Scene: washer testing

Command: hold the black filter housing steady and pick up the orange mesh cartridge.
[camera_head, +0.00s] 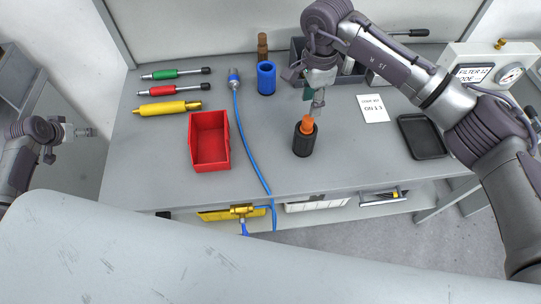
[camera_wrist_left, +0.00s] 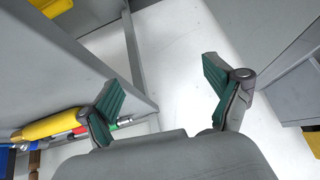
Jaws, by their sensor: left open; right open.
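The black filter housing (camera_head: 303,144) stands upright on the grey workbench (camera_head: 330,180), right of the middle. The orange mesh cartridge (camera_head: 306,125) sits in it, with its top sticking out above the rim. My right gripper (camera_head: 316,104) points down just above the cartridge, its fingers close to the orange top. I cannot tell whether they touch it. My left gripper (camera_head: 86,132) is off the left end of the bench, away from the housing. In the left wrist view its green-padded fingers (camera_wrist_left: 168,92) are wide apart with nothing between them.
A red bin (camera_head: 209,141) and a blue hose (camera_head: 249,140) lie left of the housing. A blue cylinder (camera_head: 266,78) stands behind. Green, red and yellow tools (camera_head: 168,108) lie at the left. A black tray (camera_head: 422,136) and white card (camera_head: 373,108) lie at the right.

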